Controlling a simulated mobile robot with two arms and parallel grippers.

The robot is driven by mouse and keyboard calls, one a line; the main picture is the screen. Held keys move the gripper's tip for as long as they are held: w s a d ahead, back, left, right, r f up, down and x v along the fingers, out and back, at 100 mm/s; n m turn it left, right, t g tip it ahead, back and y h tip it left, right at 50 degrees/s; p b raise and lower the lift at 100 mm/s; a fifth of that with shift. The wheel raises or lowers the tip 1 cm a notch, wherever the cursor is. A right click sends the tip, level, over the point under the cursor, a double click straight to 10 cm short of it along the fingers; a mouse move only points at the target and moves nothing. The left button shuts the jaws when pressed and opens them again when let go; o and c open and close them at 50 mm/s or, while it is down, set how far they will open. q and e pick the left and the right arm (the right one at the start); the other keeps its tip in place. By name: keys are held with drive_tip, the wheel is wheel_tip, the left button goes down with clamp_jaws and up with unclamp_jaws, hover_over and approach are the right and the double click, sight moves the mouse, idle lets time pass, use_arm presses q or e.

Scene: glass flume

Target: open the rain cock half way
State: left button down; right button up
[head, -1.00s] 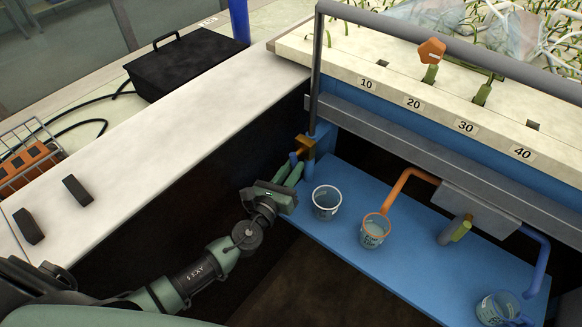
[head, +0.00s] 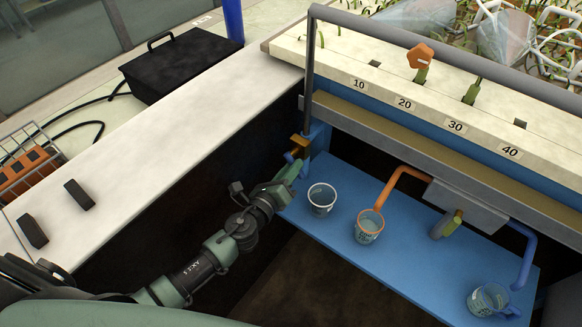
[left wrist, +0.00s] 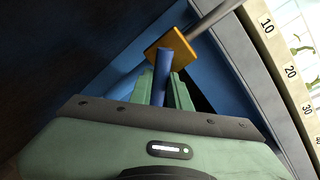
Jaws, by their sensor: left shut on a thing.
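The rain cock has a yellow brass body (head: 299,142) on the blue post at the flume's near left corner, below the grey pipe. Its blue lever (head: 289,157) also shows in the left wrist view (left wrist: 163,66), running from the brass block down between the fingers. My left gripper (left wrist: 160,88) is shut on this lever, a green finger on each side. In the head view the gripper (head: 291,171) is just below the brass body, and its fingers partly hide the lever. The exact angle of the cock is hard to tell. My right gripper is not in view.
A clear cup (head: 321,199), an orange-rimmed cup (head: 368,226) and a blue cup (head: 488,299) stand on the blue shelf (head: 420,262) right of my gripper. The numbered flume edge (head: 330,66) lies above. A pale bench (head: 150,140) runs along the left.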

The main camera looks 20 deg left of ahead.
use_arm(q)
drive_tip(key=c, duration=1.3)
unclamp_jaws()
drive_tip(key=shift+s, duration=0.1)
drive_tip(key=b+v, duration=0.1)
drive_tip(key=v, duration=0.6)
drive_tip(key=shift+s+a, duration=0.15)
drive_tip(key=shift+s, duration=0.15)
